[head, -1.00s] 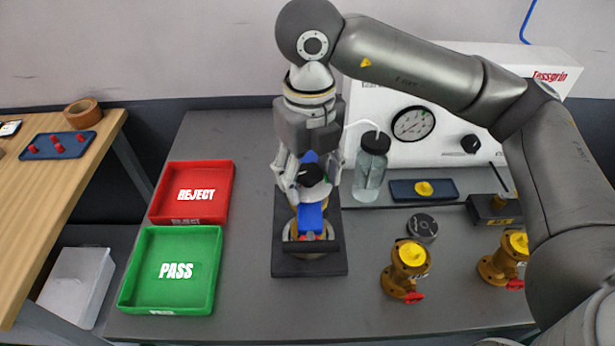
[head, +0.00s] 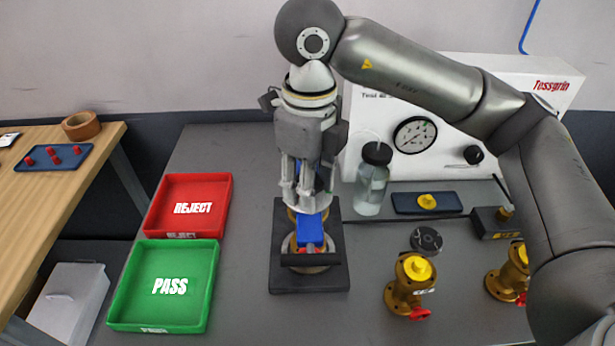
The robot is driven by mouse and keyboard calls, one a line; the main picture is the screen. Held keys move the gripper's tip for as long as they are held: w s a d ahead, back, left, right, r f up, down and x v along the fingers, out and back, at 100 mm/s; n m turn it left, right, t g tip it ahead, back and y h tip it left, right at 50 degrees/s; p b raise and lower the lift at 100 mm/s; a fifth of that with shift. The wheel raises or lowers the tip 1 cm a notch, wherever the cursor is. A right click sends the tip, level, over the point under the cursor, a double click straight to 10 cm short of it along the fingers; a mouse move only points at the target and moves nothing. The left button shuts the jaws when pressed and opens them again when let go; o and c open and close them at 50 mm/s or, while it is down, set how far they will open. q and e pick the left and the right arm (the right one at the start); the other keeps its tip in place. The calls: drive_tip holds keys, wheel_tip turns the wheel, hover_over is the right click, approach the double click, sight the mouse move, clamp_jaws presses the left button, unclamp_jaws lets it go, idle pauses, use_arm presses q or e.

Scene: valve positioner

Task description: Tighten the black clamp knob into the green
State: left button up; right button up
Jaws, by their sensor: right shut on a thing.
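My right gripper (head: 306,205) points straight down over the clamp fixture (head: 282,284), with its fingers shut around the black clamp knob (head: 322,183). The knob is mostly hidden by the fingers; only a dark patch shows between them. A blue part (head: 310,230) of the fixture shows just below the fingertips, above a brass-coloured round body. No green marking on the clamp can be seen. My left gripper is out of view.
A red REJECT tray (head: 160,207) and a green PASS tray (head: 122,310) stand left. Right are a bottle (head: 371,185), a black disc (head: 426,240), brass valves (head: 405,290) (head: 508,275), a blue tray (head: 405,203) and a white test unit with gauge (head: 415,134).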

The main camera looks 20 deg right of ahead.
drive_tip(key=shift+s+f, duration=0.1)
drive_tip(key=shift+f, duration=0.1)
clamp_jaws()
drive_tip(key=m, duration=0.3)
drive_tip(key=shift+f+b, duration=0.1)
drive_tip(key=shift+b, duration=0.2)
drive_tip(key=m, duration=0.3)
drive_tip(key=shift+m, duration=0.3)
drive_tip(key=m+b, duration=0.1)
drive_tip(key=m, duration=0.2)
drive_tip(key=shift+f+m, duration=0.1)
drive_tip(key=shift+m, duration=0.2)
drive_tip(key=m, duration=0.3)
drive_tip(key=shift+m, duration=0.3)
drive_tip(key=o, duration=0.9)
unclamp_jaws()
drive_tip(key=shift+o, duration=0.2)
drive_tip(key=shift+r, duration=0.2)
